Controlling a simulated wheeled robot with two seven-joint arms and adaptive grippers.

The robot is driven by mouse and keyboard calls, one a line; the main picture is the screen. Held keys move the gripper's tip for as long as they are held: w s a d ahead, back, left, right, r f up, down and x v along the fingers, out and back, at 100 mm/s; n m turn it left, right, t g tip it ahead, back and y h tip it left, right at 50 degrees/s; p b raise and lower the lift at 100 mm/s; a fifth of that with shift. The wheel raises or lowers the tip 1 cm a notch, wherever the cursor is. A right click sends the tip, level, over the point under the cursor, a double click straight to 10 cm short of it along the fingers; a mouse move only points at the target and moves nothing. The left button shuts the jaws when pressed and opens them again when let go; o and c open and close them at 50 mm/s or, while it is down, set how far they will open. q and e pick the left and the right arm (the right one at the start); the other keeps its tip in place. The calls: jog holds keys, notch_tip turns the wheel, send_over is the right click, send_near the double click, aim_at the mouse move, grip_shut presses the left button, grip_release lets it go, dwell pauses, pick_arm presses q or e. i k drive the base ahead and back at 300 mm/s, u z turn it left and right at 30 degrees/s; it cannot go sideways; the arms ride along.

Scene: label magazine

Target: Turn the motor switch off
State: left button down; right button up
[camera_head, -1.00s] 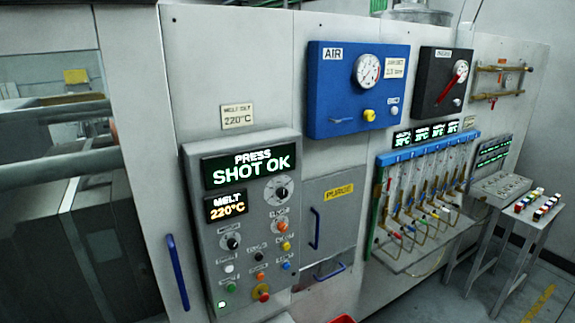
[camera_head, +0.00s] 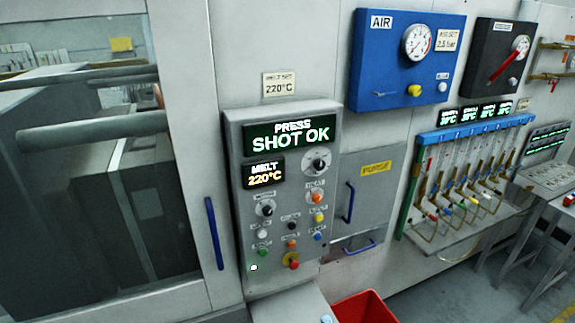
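The press control panel (camera_head: 285,195) is a grey box on the machine front, in the middle of the head view. Its screens read "PRESS SHOT OK" and "MELT 220°C". The motor switch (camera_head: 266,208) is a black round knob with a pale pointer, at the panel's left under a small label that looks like "MOTOR". Its exact setting is too small to tell. A larger black dial (camera_head: 319,160) sits up to its right. Neither of my grippers is in view.
A blue door handle (camera_head: 214,233) stands left of the panel, the purge door (camera_head: 372,190) right. A red bin (camera_head: 364,307) sits below. The blue air panel (camera_head: 408,60) hangs upper right.

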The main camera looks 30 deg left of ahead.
aim_at(267, 211)
jog(key=u, duration=1.15)
jog(key=i, duration=0.15)
jog(key=z, duration=0.1)
